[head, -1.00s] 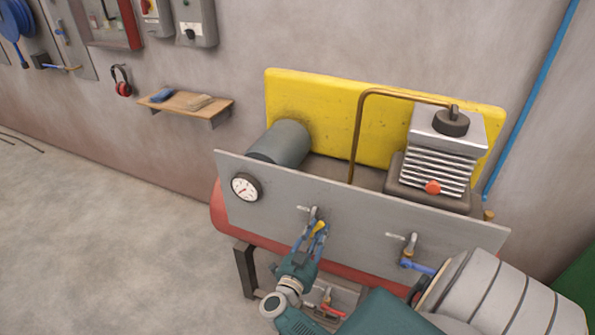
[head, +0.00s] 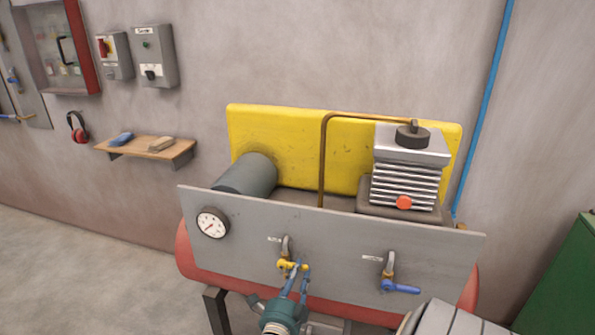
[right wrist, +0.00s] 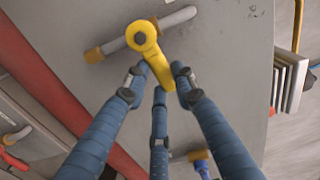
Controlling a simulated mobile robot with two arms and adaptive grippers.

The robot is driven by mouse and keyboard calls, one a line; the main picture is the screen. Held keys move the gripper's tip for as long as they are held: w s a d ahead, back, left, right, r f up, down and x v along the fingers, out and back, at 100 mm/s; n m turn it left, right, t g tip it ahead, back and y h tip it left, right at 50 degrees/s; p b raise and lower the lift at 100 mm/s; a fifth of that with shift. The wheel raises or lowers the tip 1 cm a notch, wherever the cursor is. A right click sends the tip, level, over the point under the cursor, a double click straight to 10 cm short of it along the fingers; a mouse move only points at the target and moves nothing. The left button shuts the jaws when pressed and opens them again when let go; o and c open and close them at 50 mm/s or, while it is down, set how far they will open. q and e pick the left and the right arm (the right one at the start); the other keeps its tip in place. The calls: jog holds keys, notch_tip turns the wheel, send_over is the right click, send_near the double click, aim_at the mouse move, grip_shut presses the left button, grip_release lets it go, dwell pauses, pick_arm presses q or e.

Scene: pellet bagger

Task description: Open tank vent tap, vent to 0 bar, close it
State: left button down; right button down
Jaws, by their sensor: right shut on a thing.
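The tap with the yellow handle (head: 284,264) sits on the grey front panel (head: 335,240) of the tank unit. Its handle lies roughly level, crosswise to the pipe. My right gripper (head: 297,273) is shut on this handle. In the right wrist view the yellow handle (right wrist: 160,66) runs between the blue fingers of the right gripper (right wrist: 158,82), crosswise to the grey pipe stub (right wrist: 176,18). The round pressure gauge (head: 212,223) is at the panel's left. Its needle seems to point down-left; the figures are too small to read. My left gripper is not in view.
A second tap with a blue handle (head: 400,287) is to the right on the panel. The red tank (head: 190,262) lies behind and below the panel. A compressor head (head: 405,180) and a yellow guard (head: 285,135) stand above. A shelf (head: 150,149) is on the wall.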

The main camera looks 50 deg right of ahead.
jog(key=shift+w+f+m+b, duration=0.1)
jog(key=shift+f+m+b, duration=0.15)
jog(key=shift+m+b, duration=0.35)
jog(key=c, duration=1.4)
grip_release()
jog(key=shift+c, duration=0.2)
jog(key=shift+o, duration=0.3)
jog(key=shift+w+d+f, duration=0.1)
